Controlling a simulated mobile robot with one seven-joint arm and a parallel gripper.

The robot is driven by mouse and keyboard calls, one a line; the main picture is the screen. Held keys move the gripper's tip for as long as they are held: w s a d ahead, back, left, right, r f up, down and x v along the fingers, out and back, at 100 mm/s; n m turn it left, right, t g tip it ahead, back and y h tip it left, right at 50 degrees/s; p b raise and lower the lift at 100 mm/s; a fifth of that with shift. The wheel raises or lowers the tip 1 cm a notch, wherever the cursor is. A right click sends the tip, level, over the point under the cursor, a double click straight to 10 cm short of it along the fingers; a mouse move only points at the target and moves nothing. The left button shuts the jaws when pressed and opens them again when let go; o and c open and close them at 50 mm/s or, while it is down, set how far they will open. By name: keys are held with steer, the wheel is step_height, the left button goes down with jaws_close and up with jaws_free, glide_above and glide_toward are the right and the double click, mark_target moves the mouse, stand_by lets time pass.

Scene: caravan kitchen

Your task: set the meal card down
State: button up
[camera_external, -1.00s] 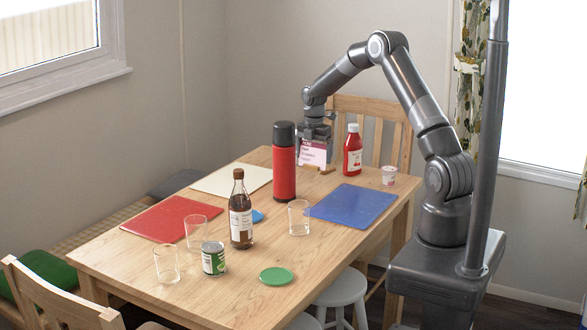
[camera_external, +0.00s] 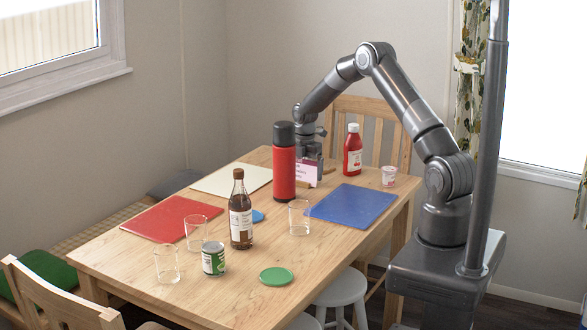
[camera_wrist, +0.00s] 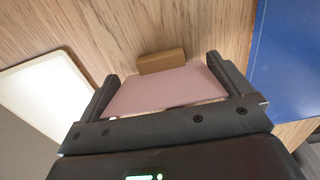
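The meal card (camera_external: 306,173) is a small pink-and-white card with a dark red band, low over the far part of the wooden table, right of the red flask. In the wrist view the card (camera_wrist: 165,91) is a plain pink sheet spanning the space between my two fingers. My gripper (camera_external: 310,158) points down, shut on the card; it also shows in the wrist view (camera_wrist: 163,84). A small wooden block (camera_wrist: 161,61) shows just past the card's far edge. I cannot tell whether card and block touch, or whether the card touches the table.
The red flask (camera_external: 284,165) stands close left of the card. A red sauce bottle (camera_external: 352,152) and a small tub (camera_external: 388,176) stand to the right. A blue mat (camera_external: 352,206) lies in front, a cream mat (camera_external: 231,180) to the left. Glasses and a brown bottle (camera_external: 240,212) stand nearer.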

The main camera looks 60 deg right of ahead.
mark_target(304, 165)
steer(key=shift+o, duration=0.3)
step_height(304, 165, up, 12)
steer(key=s+a+r+m+t+h, duration=0.1)
steer(key=s+a+r+m, duration=0.3)
steer(key=s+a+r, duration=0.35)
steer(key=s+a+r+m+t, duration=0.1)
steer(key=s+a+r+m, duration=0.35)
steer(key=a+r, duration=0.55)
steer(key=s+a+r+m+t, duration=0.1)
steer(key=s+a+m, duration=0.2)
steer(key=s, duration=0.5)
steer(key=s+a+r+m+t, duration=0.1)
steer(key=s+a+m, duration=0.2)
steer(key=s, duration=0.5)
steer(key=s+a+m+t+y, duration=0.1)
steer(key=s+a+m, duration=0.2)
steer(key=s, duration=0.5)
steer(key=shift+a+r+t, duration=0.3)
steer(key=shift+a+r, duration=0.1)
steer(key=shift+a, duration=0.25)
